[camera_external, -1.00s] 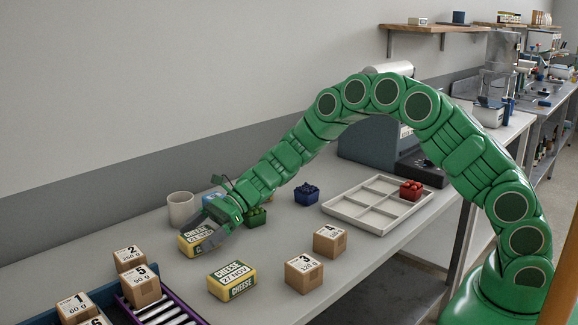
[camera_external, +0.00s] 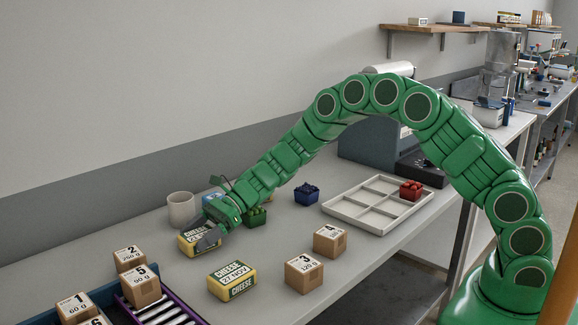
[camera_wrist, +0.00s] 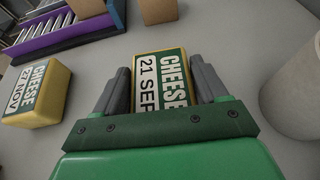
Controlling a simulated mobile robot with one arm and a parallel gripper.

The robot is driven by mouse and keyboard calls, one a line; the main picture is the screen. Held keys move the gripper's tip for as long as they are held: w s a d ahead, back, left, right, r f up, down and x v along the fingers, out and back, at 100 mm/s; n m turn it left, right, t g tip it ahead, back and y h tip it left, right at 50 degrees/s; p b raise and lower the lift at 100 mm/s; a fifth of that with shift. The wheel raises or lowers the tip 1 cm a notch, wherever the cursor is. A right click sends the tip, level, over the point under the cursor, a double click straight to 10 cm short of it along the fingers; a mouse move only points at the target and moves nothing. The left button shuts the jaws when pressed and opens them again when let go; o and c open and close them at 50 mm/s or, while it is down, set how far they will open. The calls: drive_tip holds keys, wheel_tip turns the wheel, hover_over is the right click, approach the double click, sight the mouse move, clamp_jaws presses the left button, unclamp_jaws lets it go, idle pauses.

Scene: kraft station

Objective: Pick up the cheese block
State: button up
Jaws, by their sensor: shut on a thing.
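A cheese block (camera_external: 188,246) with a yellow body and a green and white label lies on the table under my gripper (camera_external: 208,238). In the wrist view its label reads CHEESE 21 SEP, and this block (camera_wrist: 160,80) sits between the two grey fingers of my gripper (camera_wrist: 160,88), which are shut on its sides. I cannot tell whether it is clear of the table. A second cheese block (camera_external: 232,281), marked 27 NOV, lies nearer the front; it also shows at the left of the wrist view (camera_wrist: 36,94).
A light cup (camera_external: 181,210) stands close behind the gripped block. Numbered cartons, including carton 3 (camera_external: 304,274) and carton 4 (camera_external: 329,241), stand in front. A purple-edged rack (camera_external: 180,303) is front left. A compartment tray (camera_external: 376,208) holds a red brick (camera_external: 411,190).

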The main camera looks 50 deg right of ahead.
wheel_tip(320, 180, up, 3)
drive_tip(key=shift+f, duration=0.1)
drive_tip(key=s+d+r, duration=0.6)
drive_tip(key=s+r, duration=0.4)
drive_tip(key=s, duration=0.2)
drive_tip(key=shift+s+d, duration=0.15)
drive_tip(key=shift+d, duration=0.15)
